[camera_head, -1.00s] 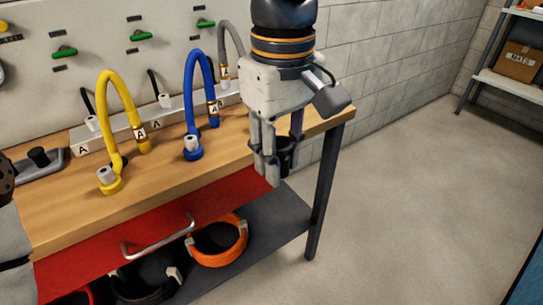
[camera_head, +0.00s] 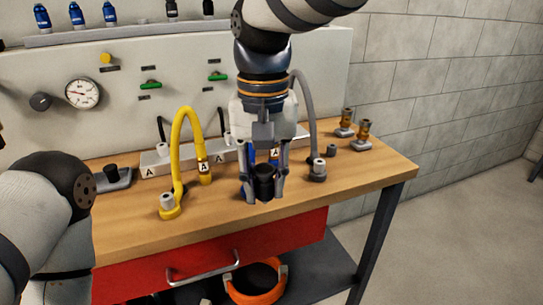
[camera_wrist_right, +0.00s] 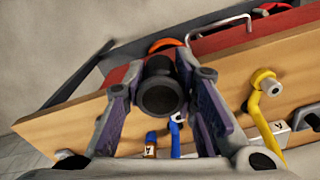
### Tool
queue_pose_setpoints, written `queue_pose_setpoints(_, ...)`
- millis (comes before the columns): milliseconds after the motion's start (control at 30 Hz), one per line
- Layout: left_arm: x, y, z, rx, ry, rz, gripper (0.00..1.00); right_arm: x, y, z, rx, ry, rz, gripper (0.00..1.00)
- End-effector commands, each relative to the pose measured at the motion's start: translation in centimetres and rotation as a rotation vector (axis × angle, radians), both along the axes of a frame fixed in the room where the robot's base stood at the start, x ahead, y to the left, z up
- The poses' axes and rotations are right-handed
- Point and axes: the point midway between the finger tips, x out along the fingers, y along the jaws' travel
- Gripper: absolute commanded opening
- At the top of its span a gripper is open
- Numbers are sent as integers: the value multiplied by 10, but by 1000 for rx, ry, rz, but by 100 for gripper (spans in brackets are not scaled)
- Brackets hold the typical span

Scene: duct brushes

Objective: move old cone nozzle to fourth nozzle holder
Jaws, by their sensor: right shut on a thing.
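My right gripper (camera_head: 264,185) is shut on a dark, round, hollow-ended piece (camera_head: 264,172), held above the front middle of the workbench. In the right wrist view the piece (camera_wrist_right: 160,92) sits between the two fingers, its round end facing the camera. I cannot tell from its shape whether it is the old cone nozzle. The blue hose (camera_head: 274,154) is mostly hidden behind the gripper. No holder is marked as the fourth. My left gripper is out of view; only my left arm shows.
On the wooden bench (camera_head: 225,208) stand a yellow hose (camera_head: 177,150), a grey hose (camera_head: 311,120), brass fittings (camera_head: 363,131) and a dark block with a knob (camera_head: 112,178). A back rail (camera_head: 100,34) carries several blue and black pieces. The bench's front right is clear.

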Motion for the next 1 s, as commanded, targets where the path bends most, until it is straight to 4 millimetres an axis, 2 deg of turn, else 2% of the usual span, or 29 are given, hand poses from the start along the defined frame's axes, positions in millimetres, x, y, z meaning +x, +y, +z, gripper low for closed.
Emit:
queue_pose_setpoints(133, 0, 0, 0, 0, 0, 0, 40, 0, -1, -1, 0, 0, 19, 0)
queue_pose_setpoints(233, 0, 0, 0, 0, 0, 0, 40, -3, -6, -9, 2, 3, 141, 0)
queue_pose_setpoints(367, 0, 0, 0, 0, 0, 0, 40, -10, -17, -30, 5, 5, 492, 0)
queue_pose_setpoints(500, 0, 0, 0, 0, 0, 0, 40, -17, -31, -55, 7, 3, 923, 0)
queue_pose_setpoints(600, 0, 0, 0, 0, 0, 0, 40, -22, -40, -70, 5, 1, 1180, 0)
queue_pose_setpoints(700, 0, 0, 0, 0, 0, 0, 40, -25, -45, -80, 4, 0, 1365, 0)
queue_pose_setpoints(833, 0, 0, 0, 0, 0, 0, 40, -26, -49, -87, 3, -2, 1485, 0)
queue_pose_setpoints(1000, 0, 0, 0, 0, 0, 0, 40, -26, -50, -88, 1, -2, 1507, 0)
